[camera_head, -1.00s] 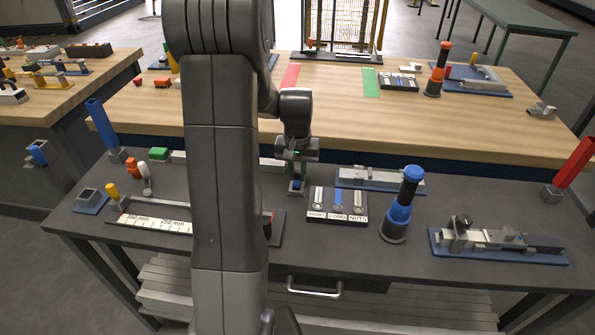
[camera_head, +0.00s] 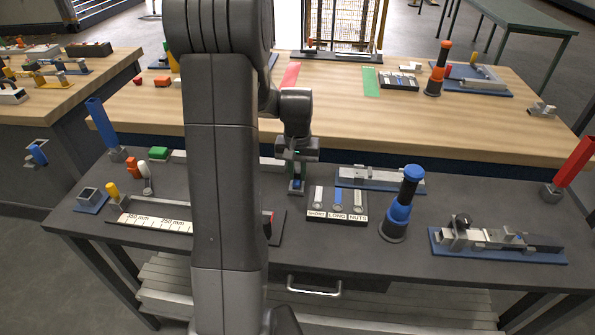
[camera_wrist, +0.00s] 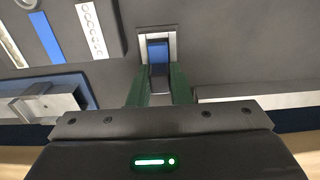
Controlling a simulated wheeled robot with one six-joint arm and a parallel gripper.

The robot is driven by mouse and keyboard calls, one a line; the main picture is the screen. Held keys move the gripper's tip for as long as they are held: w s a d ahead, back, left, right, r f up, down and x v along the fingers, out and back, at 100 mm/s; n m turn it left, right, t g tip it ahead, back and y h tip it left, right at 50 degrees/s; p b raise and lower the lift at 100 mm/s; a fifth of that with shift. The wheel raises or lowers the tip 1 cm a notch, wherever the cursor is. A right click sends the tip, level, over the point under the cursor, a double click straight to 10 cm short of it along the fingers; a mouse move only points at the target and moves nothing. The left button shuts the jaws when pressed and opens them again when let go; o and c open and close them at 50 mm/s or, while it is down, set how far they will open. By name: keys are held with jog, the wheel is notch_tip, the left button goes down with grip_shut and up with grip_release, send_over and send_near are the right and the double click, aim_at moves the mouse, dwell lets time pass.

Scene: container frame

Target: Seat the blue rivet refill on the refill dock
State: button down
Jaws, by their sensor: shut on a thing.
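My gripper (camera_head: 297,170) points down at the middle of the dark bench. In the wrist view its green fingers (camera_wrist: 160,85) are shut on a small blue block (camera_wrist: 158,50), which I take for the blue rivet refill. The blue also shows low between the fingers in the head view (camera_head: 296,184). A light grey square-edged holder (camera_wrist: 172,36) surrounds the block on its far side and flanks, and looks like the refill dock; it stands on the bench (camera_head: 291,191). Whether the block rests fully down in it, I cannot tell. The fingers hide the near side.
A tray labelled SHORT, LONG, NUTS (camera_head: 337,206) lies just right of my gripper. A blue tube (camera_head: 101,124) leans at the left. My arm hides part of the bench.

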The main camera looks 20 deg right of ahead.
jog(key=shift+f, duration=0.45)
jog(key=c, duration=0.7)
grip_release()
jog(key=shift+r, duration=0.1)
jog(key=shift+r+p, duration=2.4)
jog(key=shift+r, duration=1.1)
jog(key=shift+f, duration=0.1)
notch_tip(320, 180, down, 7)
jog(key=b, duration=0.5)
